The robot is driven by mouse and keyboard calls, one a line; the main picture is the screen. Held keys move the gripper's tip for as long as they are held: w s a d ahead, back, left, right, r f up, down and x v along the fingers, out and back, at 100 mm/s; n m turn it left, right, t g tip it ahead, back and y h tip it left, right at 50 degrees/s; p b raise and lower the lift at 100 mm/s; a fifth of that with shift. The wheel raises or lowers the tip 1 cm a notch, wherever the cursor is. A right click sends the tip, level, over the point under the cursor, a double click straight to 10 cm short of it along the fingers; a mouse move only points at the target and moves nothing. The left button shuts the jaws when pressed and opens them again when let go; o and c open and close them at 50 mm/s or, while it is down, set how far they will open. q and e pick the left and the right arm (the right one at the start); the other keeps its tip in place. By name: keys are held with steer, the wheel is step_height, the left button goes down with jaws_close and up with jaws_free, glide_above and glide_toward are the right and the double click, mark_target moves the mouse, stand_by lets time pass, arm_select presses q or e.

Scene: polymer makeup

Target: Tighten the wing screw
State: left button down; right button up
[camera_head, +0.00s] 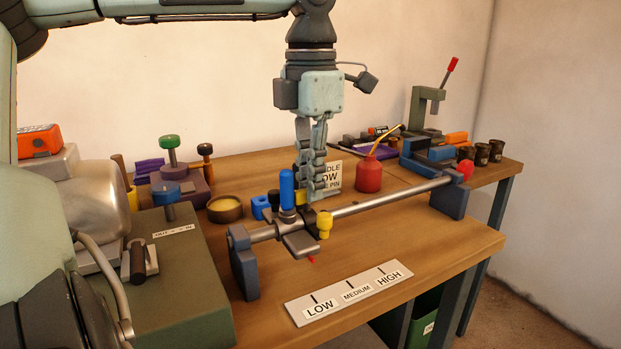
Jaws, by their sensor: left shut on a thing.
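A slider carriage (299,243) sits on a horizontal metal rod (375,199) near its left end. A blue upright handle (287,190) and a yellow knob (324,224) are on the carriage, and a small red pointer (311,260) shows below it. My left gripper (309,196) points straight down over the carriage, right beside the blue handle. Its fingers are shut on the wing screw at the top of the carriage; the screw is mostly hidden behind the fingers. My right gripper is out of view.
A scale plate (345,294) marked LOW, MEDIUM and HIGH lies in front of the rod. Blue end blocks (244,265) hold the rod. A red oil can (368,176) stands behind it. A green box (185,275) fills the left; the front right table is clear.

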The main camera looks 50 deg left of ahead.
arm_select(q)
steer(key=c, duration=1.6)
jaws_free()
step_height(320, 180, up, 12)
